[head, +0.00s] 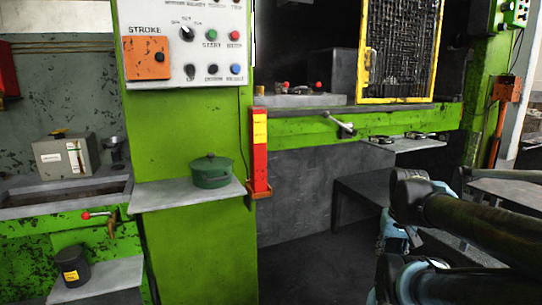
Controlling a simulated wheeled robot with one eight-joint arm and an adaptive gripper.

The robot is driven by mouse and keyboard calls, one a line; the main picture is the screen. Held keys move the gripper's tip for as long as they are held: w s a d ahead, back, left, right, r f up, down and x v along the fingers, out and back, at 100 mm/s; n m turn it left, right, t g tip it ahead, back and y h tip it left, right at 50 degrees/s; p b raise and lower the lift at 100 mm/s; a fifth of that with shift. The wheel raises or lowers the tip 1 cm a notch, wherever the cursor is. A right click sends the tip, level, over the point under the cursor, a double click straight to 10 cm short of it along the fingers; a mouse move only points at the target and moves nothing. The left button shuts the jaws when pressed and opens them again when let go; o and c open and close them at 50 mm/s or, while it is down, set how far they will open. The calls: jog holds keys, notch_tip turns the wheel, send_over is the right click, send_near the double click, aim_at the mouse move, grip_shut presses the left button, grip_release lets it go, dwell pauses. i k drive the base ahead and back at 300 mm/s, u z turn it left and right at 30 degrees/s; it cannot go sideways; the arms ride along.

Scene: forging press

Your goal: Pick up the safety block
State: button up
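The safety block appears to be the tall, narrow red post with a yellow face (260,150) near the middle of the head view. It stands upright in a small orange-brown holder at its foot, against the right edge of the green press column (205,130). Nothing covers its front. Parts of my arm show at the lower right, well apart from the block. I cannot make out my gripper's fingers in this view.
A green lidded pot (211,172) sits on a grey shelf (165,197) just left of the block. A control panel (188,45) is above. A lever (340,125) sticks out from the green beam at right. Dark open floor lies below the block.

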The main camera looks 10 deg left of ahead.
aim_at(256, 114)
jog(key=z, duration=1.35)
jog(key=k, duration=2.8)
jog(key=u, duration=0.9)
jog(key=i, duration=1)
jog(key=z, duration=0.1)
